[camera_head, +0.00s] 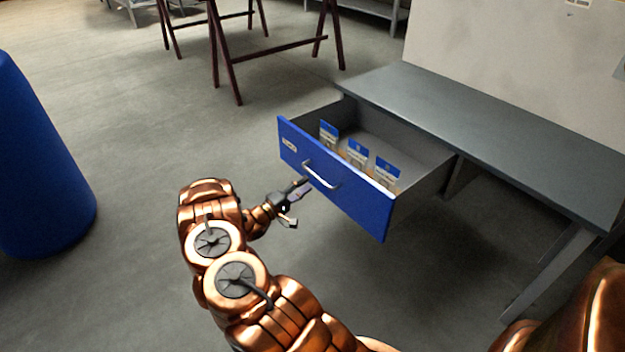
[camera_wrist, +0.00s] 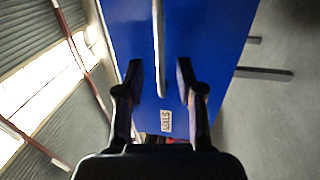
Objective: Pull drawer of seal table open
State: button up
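The blue drawer (camera_head: 345,195) of the grey seal table (camera_head: 470,115) stands pulled well out, with several blue-and-white packets (camera_head: 357,152) inside. Its silver bar handle (camera_head: 322,177) is on the blue front. My gripper (camera_head: 298,202) is just in front of the drawer front, close to the handle. In the wrist view my gripper (camera_wrist: 160,82) has its two black fingers apart, one on each side of the handle (camera_wrist: 159,45), with a visible gap to each. A white label (camera_wrist: 166,121) shows on the blue front. Whether the fingers reach past the handle I cannot tell.
A blue barrel-like object (camera_head: 40,160) stands at the far left. Dark red trestle legs (camera_head: 225,60) stand at the back. The grey floor between the barrel and the drawer is clear. A pale panel (camera_head: 510,55) rises behind the table.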

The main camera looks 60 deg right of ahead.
jog(key=v, duration=0.6)
jog(key=shift+a, duration=0.2)
jog(key=shift+w, duration=0.15)
